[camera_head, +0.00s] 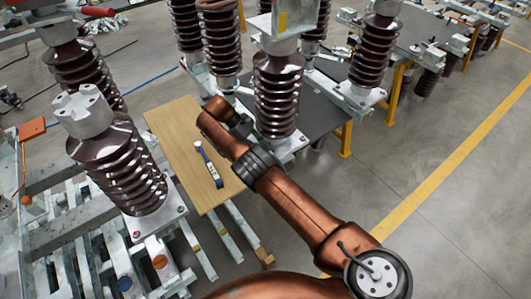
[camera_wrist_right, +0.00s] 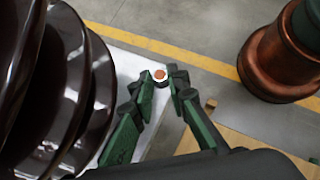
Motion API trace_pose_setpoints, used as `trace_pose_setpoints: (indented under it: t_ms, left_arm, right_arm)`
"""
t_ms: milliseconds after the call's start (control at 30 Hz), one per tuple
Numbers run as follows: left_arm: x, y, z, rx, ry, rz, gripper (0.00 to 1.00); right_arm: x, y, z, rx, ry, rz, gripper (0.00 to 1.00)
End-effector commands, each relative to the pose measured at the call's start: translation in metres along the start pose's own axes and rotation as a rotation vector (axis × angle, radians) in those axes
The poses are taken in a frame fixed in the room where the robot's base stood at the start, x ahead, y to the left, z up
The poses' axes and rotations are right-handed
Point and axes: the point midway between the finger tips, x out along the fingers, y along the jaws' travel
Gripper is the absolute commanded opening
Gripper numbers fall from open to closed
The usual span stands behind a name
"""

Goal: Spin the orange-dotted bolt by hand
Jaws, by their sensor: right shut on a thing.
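The orange-dotted bolt (camera_wrist_right: 160,76) shows in the right wrist view. It has an orange top with a pale ring and stands near the edge of a white base plate (camera_wrist_right: 120,68), beside a dark ribbed insulator (camera_wrist_right: 60,80). My right gripper (camera_wrist_right: 160,82) has its green fingers on both sides of the bolt head, shut on it. In the head view my copper right arm reaches in from the bottom right, and its gripper is hidden there. My left gripper is in neither view.
A wooden board (camera_head: 165,125) carries a blue and white tool (camera_head: 208,165). Brown insulators (camera_head: 278,95) stand close to my arm, and another (camera_head: 118,165) stands at left on metal frames. Open grey floor with a yellow line (camera_head: 440,175) lies at right.

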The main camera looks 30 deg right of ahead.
Motion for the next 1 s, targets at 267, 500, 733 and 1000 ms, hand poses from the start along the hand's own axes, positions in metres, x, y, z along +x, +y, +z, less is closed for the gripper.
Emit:
trace_pose_setpoints:
  t_ms: [267, 500, 733, 1000]
  left_arm:
    - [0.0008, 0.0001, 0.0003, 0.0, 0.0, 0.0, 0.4]
    - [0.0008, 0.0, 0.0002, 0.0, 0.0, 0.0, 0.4]
    - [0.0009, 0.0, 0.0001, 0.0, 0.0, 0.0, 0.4]
    - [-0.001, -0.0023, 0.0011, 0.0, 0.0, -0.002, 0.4]
  right_arm:
    - [0.0, 0.0001, 0.0008, 0.003, -0.001, -0.004, 0.0]
    - [0.0, 0.0002, 0.0006, 0.003, -0.001, -0.003, 0.21]
    - [0.0, 0.0003, 0.0004, 0.003, 0.0, -0.002, 0.33]
    - [-0.0006, 0.0008, 0.0012, 0.002, 0.0, 0.002, 0.33]
